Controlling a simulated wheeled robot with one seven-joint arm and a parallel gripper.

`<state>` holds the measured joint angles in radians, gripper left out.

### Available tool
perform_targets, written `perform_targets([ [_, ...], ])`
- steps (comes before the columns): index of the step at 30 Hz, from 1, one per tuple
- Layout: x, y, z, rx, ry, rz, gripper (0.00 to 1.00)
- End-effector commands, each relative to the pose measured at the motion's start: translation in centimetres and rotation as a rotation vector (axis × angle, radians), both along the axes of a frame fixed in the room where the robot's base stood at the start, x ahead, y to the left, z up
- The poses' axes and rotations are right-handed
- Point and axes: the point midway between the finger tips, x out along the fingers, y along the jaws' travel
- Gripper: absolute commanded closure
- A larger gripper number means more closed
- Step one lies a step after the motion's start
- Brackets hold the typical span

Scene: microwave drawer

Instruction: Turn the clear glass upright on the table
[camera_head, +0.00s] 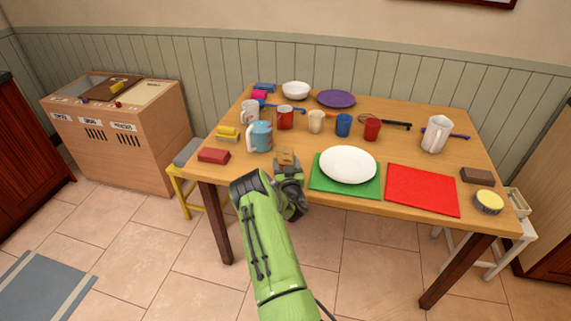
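I cannot make out a clear glass for certain on the wooden table (400,152). My gripper (287,168) is at the table's front edge, left of the white plate, seen from behind and partly hidden by my green arm. A small tan-brown object (286,154) shows right at its far end; I cannot tell whether it is held. The fingers are too small and covered to read.
A light-blue pitcher (260,137) and a grey-white mug (250,111) stand left. Red (285,118), beige (316,122) and blue cups (343,125) stand mid-table. A white plate (348,165) lies on a green mat (324,183). A white pitcher (436,135) stands right.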

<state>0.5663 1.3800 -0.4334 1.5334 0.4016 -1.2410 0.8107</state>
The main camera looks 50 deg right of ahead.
Motion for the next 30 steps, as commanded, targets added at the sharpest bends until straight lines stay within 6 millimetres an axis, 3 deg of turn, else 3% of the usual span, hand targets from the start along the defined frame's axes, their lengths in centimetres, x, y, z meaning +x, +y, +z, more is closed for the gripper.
perform_targets([
  [2,0.0,0.0,0.0,0.0,0.0,0.0,0.59],
  [11,0.0,0.0,0.5,-0.001,-0.001,0.001,0.6],
  [30,0.0,0.0,8.2,-0.001,-0.001,0.001,0.6],
])
